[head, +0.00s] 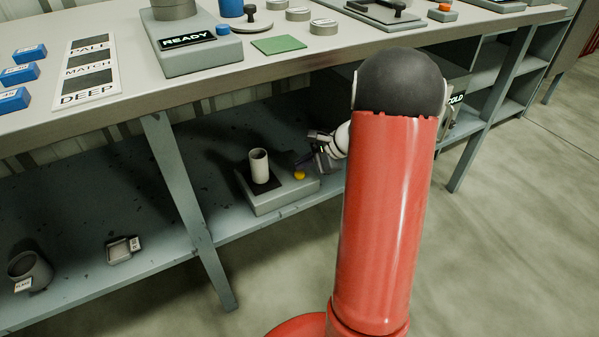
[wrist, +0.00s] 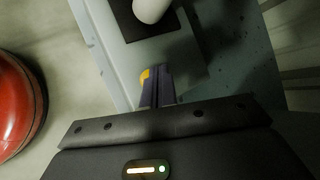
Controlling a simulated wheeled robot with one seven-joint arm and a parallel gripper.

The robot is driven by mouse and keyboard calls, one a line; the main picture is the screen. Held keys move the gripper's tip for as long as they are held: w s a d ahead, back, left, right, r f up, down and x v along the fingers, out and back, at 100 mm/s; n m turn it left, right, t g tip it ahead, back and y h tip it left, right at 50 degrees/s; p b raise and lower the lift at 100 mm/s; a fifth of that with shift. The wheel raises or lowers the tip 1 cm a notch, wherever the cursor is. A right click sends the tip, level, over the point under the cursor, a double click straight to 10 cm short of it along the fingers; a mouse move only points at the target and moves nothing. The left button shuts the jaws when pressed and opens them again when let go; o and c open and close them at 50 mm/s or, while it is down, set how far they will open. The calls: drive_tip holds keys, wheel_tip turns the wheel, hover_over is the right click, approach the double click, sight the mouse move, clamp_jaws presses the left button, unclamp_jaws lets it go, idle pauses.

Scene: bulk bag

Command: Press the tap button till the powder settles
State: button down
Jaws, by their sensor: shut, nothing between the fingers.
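The tap button (head: 299,175) is a small yellow disc on top of a grey box-shaped unit (head: 282,199) on the lower shelf. A pale upright cylinder (head: 259,165) stands on a black pad on the same unit; the powder inside cannot be seen. My gripper (head: 300,163) is shut and empty, its fingers beside and just above the button. In the wrist view the shut fingertips (wrist: 157,72) partly cover the yellow button (wrist: 145,76). The cylinder (wrist: 150,8) shows at the top edge. I cannot tell whether the fingers touch the button.
The upper bench (head: 120,98) overhangs the shelf and holds a READY unit (head: 190,50), blue blocks and a green pad (head: 279,45). A bench leg (head: 185,205) stands left of the unit. A dark pot (head: 30,268) and small tray (head: 122,250) sit on the lower left shelf.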

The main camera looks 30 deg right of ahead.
sight(304, 174)
drive_tip(key=shift+r, duration=0.1)
wheel_tip(304, 174, up, 5)
drive_tip(key=p, duration=0.3)
drive_tip(key=shift+p, duration=0.3)
idle(0.6)
